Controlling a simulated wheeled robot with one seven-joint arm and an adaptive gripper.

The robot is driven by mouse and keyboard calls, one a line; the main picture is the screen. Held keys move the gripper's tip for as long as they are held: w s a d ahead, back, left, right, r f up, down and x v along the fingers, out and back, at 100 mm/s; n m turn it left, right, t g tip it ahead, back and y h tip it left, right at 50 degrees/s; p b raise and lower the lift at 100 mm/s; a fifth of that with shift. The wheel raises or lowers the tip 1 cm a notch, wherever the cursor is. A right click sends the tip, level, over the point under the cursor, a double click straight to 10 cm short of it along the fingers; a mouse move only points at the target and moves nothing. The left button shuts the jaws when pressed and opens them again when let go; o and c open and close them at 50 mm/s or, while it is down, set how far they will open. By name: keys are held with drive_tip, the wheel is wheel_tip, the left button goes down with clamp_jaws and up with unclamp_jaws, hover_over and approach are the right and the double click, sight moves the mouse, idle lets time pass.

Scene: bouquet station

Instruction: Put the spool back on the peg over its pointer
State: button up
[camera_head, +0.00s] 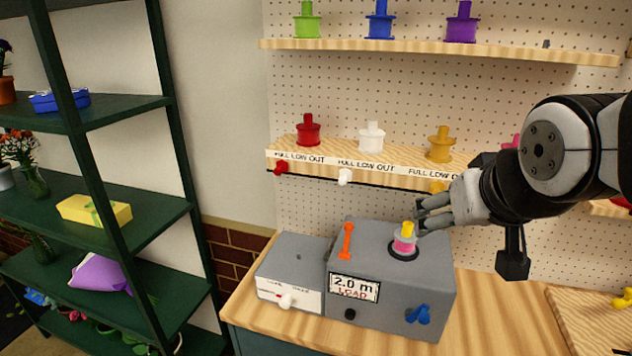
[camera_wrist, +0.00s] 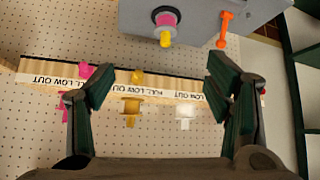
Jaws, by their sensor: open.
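A pink spool (camera_head: 405,243) with a yellow top sits upright on the dark round seat of the grey machine (camera_head: 365,262). It also shows in the wrist view (camera_wrist: 165,20), at the top. My gripper (camera_head: 422,212) is open and empty, just right of and above this spool. In the wrist view my gripper (camera_wrist: 150,75) has its fingers wide apart, with nothing between the pads. A bare peg stub (camera_head: 546,44) stands at the right of the upper shelf. Pointers hang under the lower shelf, including a red pointer (camera_head: 281,167), a white pointer (camera_head: 345,177) and a yellow pointer (camera_head: 438,187).
The lower shelf (camera_head: 350,157) holds red, white, gold and pink spools; my arm partly hides its right end. The upper shelf (camera_head: 500,51) holds green, blue and purple spools. An orange lever (camera_head: 347,240) and blue knob (camera_head: 418,314) stick out from the machine.

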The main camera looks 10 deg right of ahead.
drive_tip(key=s+a+n+g+y, duration=0.1)
drive_tip(key=s+a+g+y, duration=0.1)
drive_tip(key=s+a, duration=0.4)
drive_tip(key=s+g, duration=0.1)
drive_tip(key=s, duration=0.2)
drive_tip(key=shift+s+a+f+n, duration=0.3)
drive_tip(key=shift+a+n, duration=0.1)
idle(0.5)
